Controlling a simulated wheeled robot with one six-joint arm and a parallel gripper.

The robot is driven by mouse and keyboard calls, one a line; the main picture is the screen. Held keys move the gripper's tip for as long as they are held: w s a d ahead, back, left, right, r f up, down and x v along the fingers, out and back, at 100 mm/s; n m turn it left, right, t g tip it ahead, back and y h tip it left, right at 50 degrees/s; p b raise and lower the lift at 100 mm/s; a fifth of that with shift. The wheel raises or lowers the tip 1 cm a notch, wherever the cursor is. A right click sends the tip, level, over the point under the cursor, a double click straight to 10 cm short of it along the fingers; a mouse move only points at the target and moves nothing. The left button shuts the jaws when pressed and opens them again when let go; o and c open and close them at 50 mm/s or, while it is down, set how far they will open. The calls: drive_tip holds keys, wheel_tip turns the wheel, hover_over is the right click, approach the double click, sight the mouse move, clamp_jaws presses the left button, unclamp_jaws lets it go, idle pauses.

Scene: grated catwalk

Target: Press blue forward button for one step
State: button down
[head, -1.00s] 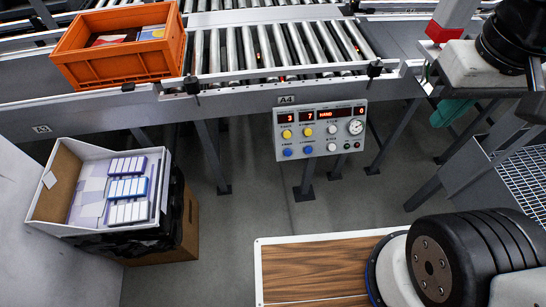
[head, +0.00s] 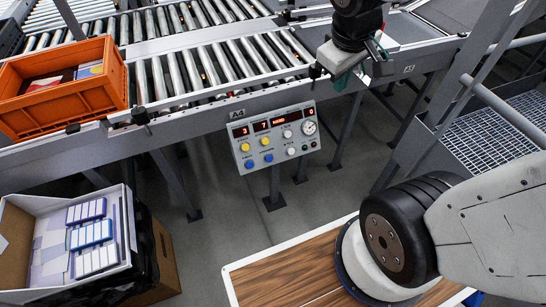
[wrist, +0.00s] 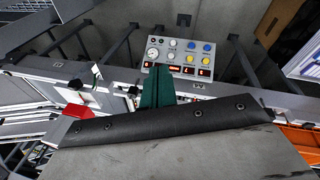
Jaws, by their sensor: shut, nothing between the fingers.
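The grey control panel (head: 288,156) hangs below the conveyor edge under the A4 label. It has two yellow buttons and, below them, a left blue button (head: 248,164) and a right blue button (head: 268,158). Their labels are too small to read. Red displays show 3, 7, HAND and 0. My gripper (head: 343,82) is up and right of the panel, apart from it. In the wrist view its teal fingers (wrist: 157,86) are shut and empty, overlapping the lower edge of the inverted panel (wrist: 180,57); both blue buttons show there, right of the fingertips.
The roller conveyor (head: 215,70) runs behind the panel. An orange crate (head: 62,103) stands on it at left. A box of white-and-blue packs (head: 125,215) is at lower left. A grated platform (head: 500,130) and rails are at right. The floor below the panel is clear.

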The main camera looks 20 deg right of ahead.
drive_tip(key=w+d+f+n+t, duration=0.25)
drive_tip(key=w+f+n, duration=0.45)
drive_tip(key=w+f, duration=0.75)
drive_tip(key=s+a+f+n+y, duration=0.1)
drive_tip(key=a+f+n+y, duration=0.2)
drive_tip(key=f, duration=0.7)
drive_tip(key=s+a+f+n+y, duration=0.1)
drive_tip(key=a+f+n+y, duration=0.1)
drive_tip(key=f, duration=0.8)
drive_tip(key=shift+s+a+f+n+g+y, duration=0.25)
drive_tip(key=shift+a+n+g+y, duration=0.3)
drive_tip(key=shift+n, duration=0.55)
drive_tip(key=shift+a, duration=0.1)
approach(268, 161)
wheel_tip(268, 161, down, 3)
drive_tip(key=s+a, duration=0.2)
drive_tip(key=w+f, duration=0.2)
drive_tip(key=w, duration=0.1)
drive_tip(key=shift+w+d, duration=0.1)
drive_tip(key=shift+w, duration=0.25)
